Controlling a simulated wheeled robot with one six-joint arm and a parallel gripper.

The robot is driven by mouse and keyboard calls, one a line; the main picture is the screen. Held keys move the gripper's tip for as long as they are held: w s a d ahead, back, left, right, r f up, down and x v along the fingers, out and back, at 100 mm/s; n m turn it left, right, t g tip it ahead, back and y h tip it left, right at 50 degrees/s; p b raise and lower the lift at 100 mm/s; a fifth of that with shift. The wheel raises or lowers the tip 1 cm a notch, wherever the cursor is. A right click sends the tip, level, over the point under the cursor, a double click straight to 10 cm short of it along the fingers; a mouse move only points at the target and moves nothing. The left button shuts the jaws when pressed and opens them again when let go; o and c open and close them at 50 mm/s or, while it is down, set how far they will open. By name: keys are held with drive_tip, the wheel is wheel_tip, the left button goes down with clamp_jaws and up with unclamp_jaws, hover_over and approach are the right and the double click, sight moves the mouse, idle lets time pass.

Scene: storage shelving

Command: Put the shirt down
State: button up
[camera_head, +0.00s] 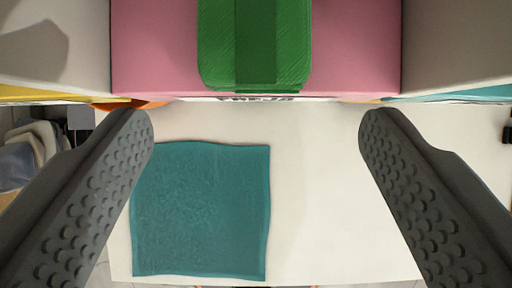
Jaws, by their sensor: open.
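A folded green cloth item (255,45), which looks like the shirt, lies on the pink shelf surface (155,50) at the top of the view. Its near end reaches the shelf's front edge, and its far end is cut off by the frame. My gripper (257,122) is open, its two dark studded fingers wide apart with nothing held between them. The fingertips are just below the shelf edge in the picture, apart from the green item.
Grey dividers stand left (75,40) and right (440,45) of the pink compartment. A flat teal cloth (200,210) lies on a white surface (320,200) below, whose right part is clear. Partly hidden folded fabrics (35,140) show at the far left.

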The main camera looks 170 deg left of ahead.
drive_tip(key=shift+s+a, duration=0.25)
drive_tip(key=shift+s, duration=0.95)
drive_tip(key=shift+s+a, duration=0.2)
drive_tip(key=shift+s, duration=1)
drive_tip(key=s+a+f+t, duration=0.3)
drive_tip(key=s+a+f, duration=0.1)
drive_tip(key=s, duration=0.3)
drive_tip(key=s+a+f+n+t+y, duration=0.1)
drive_tip(key=s+a+f+t, duration=0.3)
drive_tip(key=s+f, duration=0.2)
drive_tip(key=s+a+f+n+t, duration=0.1)
drive_tip(key=s+a+f+t, duration=0.3)
drive_tip(key=s, duration=0.5)
drive_tip(key=shift+f, duration=0.6)
